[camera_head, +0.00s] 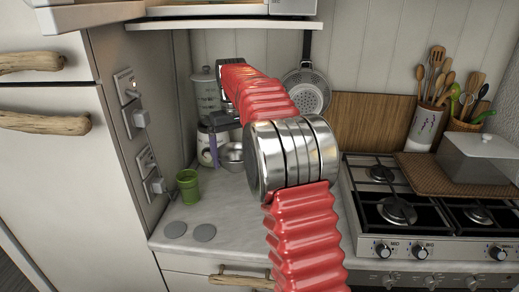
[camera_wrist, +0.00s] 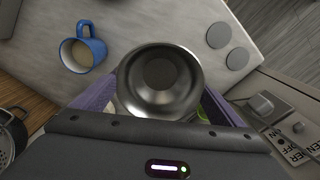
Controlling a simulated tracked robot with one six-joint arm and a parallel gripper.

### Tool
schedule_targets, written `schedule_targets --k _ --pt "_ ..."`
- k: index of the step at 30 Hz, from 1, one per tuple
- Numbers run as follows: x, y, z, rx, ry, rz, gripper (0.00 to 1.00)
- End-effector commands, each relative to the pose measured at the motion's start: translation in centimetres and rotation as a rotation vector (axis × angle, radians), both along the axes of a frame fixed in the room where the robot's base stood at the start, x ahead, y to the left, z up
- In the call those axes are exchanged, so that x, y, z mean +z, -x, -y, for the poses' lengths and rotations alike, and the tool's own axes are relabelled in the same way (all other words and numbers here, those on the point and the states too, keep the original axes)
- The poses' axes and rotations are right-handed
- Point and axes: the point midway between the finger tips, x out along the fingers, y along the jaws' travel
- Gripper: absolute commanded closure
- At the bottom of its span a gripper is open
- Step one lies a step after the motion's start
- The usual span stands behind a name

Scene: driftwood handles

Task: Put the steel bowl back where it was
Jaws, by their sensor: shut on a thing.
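The steel bowl (camera_wrist: 160,82) is round and shiny, and its open top faces the wrist camera. My gripper (camera_wrist: 158,104) is shut on it, with a purple finger on either side of the bowl. In the head view, the bowl (camera_head: 231,156) shows partly behind my arm, over the back of the counter by the blender (camera_head: 206,146). My gripper is mostly hidden there by my red arm. I cannot tell whether the bowl touches the counter.
A green jar (camera_head: 188,186) and two grey discs (camera_head: 190,231) are on the counter (camera_head: 225,253) at left. A blue mug (camera_wrist: 84,50) stands near the bowl in the wrist view. A shelf (camera_head: 225,24) hangs above; the stove (camera_head: 400,215) is at right.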

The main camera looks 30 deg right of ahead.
Motion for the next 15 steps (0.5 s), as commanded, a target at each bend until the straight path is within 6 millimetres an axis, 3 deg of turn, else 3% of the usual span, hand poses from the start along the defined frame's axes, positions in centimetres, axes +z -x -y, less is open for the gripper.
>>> schedule_targets --k 1,9,15 --pt "-0.2 -0.2 -2.0 -0.024 0.000 0.000 0.38" --pt "-1.7 -0.4 -10.6 -0.200 0.000 0.000 0.38" --pt "-2.2 -0.1 -13.7 -0.274 0.000 0.001 0.38"
